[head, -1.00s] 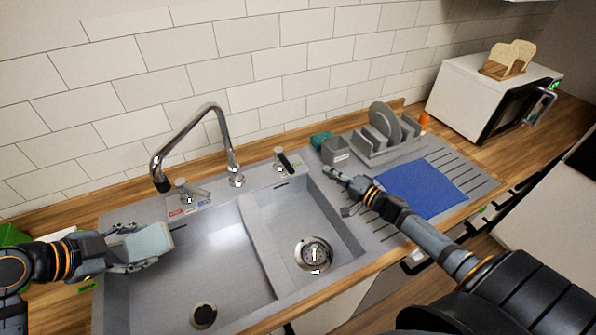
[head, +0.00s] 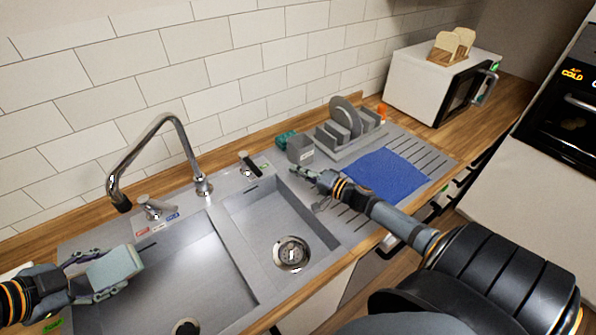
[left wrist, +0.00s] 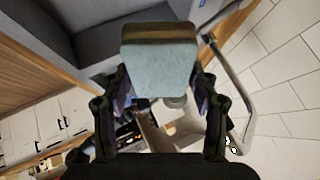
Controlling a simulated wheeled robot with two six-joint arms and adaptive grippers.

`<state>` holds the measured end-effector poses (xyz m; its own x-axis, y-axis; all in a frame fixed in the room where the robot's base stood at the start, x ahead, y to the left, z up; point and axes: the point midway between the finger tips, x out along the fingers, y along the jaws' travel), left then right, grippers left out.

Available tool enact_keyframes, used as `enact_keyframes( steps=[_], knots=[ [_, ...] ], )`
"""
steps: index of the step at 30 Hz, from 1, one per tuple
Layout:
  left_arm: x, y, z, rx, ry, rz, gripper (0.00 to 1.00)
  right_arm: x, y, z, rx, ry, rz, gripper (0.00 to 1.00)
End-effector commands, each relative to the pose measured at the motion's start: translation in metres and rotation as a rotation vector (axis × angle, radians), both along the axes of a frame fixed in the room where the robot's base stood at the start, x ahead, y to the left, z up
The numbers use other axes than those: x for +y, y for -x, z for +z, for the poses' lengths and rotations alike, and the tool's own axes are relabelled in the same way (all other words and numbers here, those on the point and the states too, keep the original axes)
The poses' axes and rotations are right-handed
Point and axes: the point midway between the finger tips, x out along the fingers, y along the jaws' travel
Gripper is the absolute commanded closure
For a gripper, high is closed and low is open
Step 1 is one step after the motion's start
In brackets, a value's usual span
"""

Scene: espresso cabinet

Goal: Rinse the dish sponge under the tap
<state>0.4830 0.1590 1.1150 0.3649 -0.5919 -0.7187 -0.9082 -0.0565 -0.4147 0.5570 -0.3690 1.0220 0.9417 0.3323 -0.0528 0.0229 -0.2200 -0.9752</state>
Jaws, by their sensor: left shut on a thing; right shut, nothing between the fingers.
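A pale blue-green dish sponge (head: 116,265) is held in my left gripper (head: 100,280) above the left edge of the left sink basin (head: 185,265). In the left wrist view the sponge (left wrist: 160,65) sits between the two fingers (left wrist: 158,100). The chrome tap (head: 165,122) arches over, its spout end behind and slightly right of the sponge, apart from it. Whether water runs is not visible; no stream shows. My right gripper (head: 312,182) is shut and empty above the right basin's back right corner.
The smaller right basin (head: 280,225) has a drain strainer (head: 292,253). A blue cloth (head: 385,175) lies on the drainboard. A grey cup (head: 300,149) and a dish rack (head: 345,140) with a plate stand behind it. A microwave (head: 425,85) is at the right.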

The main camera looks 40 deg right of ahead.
Motion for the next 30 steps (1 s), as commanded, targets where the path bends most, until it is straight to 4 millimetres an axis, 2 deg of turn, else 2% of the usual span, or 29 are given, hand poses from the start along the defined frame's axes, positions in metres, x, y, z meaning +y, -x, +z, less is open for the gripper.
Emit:
enact_keyframes(
  steps=[5,15,21,30],
  knots=[
    [0.003,0.003,0.005,0.001,-0.003,-0.001,0.65,0.000,0.000,0.007,0.000,0.000,0.000,1.00],
    [0.018,0.031,0.033,0.005,-0.007,-0.002,0.65,0.000,0.000,0.046,0.000,0.000,0.000,1.00],
    [0.024,0.041,0.041,0.003,-0.004,-0.001,0.65,0.000,0.000,0.067,0.000,0.000,0.000,1.00],
    [0.025,0.044,0.040,0.000,0.001,0.000,0.65,0.000,0.000,0.068,0.000,0.000,0.000,1.00]
  ],
)
